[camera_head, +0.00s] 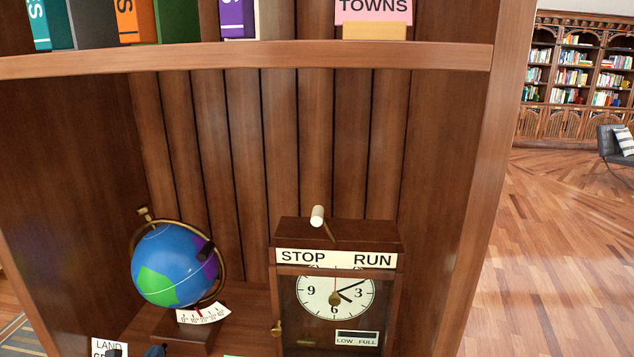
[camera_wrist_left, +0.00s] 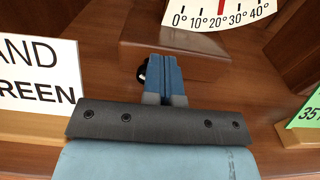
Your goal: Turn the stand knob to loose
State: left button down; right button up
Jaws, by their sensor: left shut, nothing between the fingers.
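A globe (camera_head: 175,265) in a brass ring stands on a wooden stand (camera_head: 187,337) in the lower shelf bay. A white degree scale (camera_head: 204,313) with a red mark is on the stand; it fills the top right of the left wrist view (camera_wrist_left: 222,14). The stand's wooden block (camera_wrist_left: 190,45) is just beyond my left gripper (camera_wrist_left: 165,62). The gripper's blue fingers are together and empty, pointing at the block. A small dark, pale-edged round part (camera_wrist_left: 141,73), possibly the stand knob, shows beside the fingers, mostly hidden. In the head view only a bit of the gripper (camera_head: 155,351) shows.
A LAND/GREEN card (camera_wrist_left: 35,75) stands left of the gripper, a green card (camera_wrist_left: 308,112) at right. A STOP/RUN clock (camera_head: 337,295) stands right of the globe. The upper shelf board (camera_head: 250,55) overhangs the bay. The shelf's right side panel (camera_head: 470,200) bounds it.

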pick_arm(q)
jog(key=shift+w+a+r, duration=0.1)
jog(key=shift+w+r, duration=0.2)
jog(key=shift+r, duration=0.15)
dwell(0.4)
jog(key=shift+a+b, duration=0.3)
jog(key=shift+b, duration=0.05)
jog(key=shift+w+a+b, duration=0.1)
jog(key=shift+a+b, duration=0.35)
jog(key=shift+a, duration=0.45)
jog(key=shift+r+p, duration=0.3)
jog(key=shift+s+f, duration=0.2)
jog(key=shift+s, duration=0.1)
jog(key=shift+s+f, duration=0.15)
jog(key=shift+s, duration=1.1)
jog(key=shift+s+f, duration=0.1)
jog(key=shift+s, duration=1.15)
